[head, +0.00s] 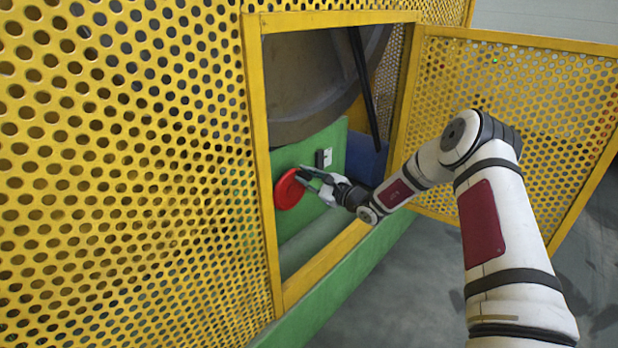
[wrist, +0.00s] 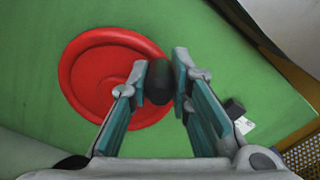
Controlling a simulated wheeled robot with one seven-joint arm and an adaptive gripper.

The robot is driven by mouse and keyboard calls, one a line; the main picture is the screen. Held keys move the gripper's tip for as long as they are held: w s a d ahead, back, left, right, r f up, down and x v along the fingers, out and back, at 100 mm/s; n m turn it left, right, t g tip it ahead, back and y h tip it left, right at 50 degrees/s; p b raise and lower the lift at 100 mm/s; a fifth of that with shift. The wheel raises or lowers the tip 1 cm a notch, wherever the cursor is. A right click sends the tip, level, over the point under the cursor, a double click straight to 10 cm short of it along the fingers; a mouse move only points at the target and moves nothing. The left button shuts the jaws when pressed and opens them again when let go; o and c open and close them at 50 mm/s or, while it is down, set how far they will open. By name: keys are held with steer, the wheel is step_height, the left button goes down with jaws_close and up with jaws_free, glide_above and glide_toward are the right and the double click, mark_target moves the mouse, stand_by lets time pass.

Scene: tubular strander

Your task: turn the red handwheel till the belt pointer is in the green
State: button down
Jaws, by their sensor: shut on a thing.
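The red handwheel (head: 288,190) is mounted on the green panel inside the open guard. In the wrist view the wheel (wrist: 85,75) fills the upper left, with a dark knob (wrist: 158,84) near its right rim. My gripper (head: 306,177) reaches in through the opening. In the wrist view its teal-padded fingers (wrist: 160,74) are shut on the knob from both sides. A small black part with a white plate (head: 326,157) sits up and right of the wheel and may be the belt gauge. Its pointer and any green zone are too small to make out.
A yellow perforated guard (head: 130,170) stands left of the opening, and its open door (head: 510,110) stands right. The yellow frame's lower bar (head: 335,262) runs below my arm. A large grey drum (head: 315,85) and a black bar (head: 364,90) are above the wheel.

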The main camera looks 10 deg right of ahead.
steer(key=a+n, duration=0.1)
steer(key=s+n+b, duration=0.1)
steer(key=n, duration=0.1)
steer(key=shift+s+a+r+n, duration=0.1)
steer(key=shift+a+r+n, duration=0.05)
steer(key=shift+a+n, duration=0.2)
steer(key=shift+s+a+n+b, duration=0.3)
steer(key=shift+n+b, duration=0.1)
steer(key=shift+n, duration=0.35)
steer(key=shift+s+a+n+b, duration=0.2)
steer(key=shift+a+n+b, duration=0.15)
steer(key=shift+n, duration=0.35)
steer(key=c, duration=1.5)
jaws_free()
steer(key=shift+o, duration=0.2)
steer(key=shift+s, duration=0.1)
glide_toward(289, 176)
steer(key=v, duration=0.6)
steer(key=shift+a, duration=0.1)
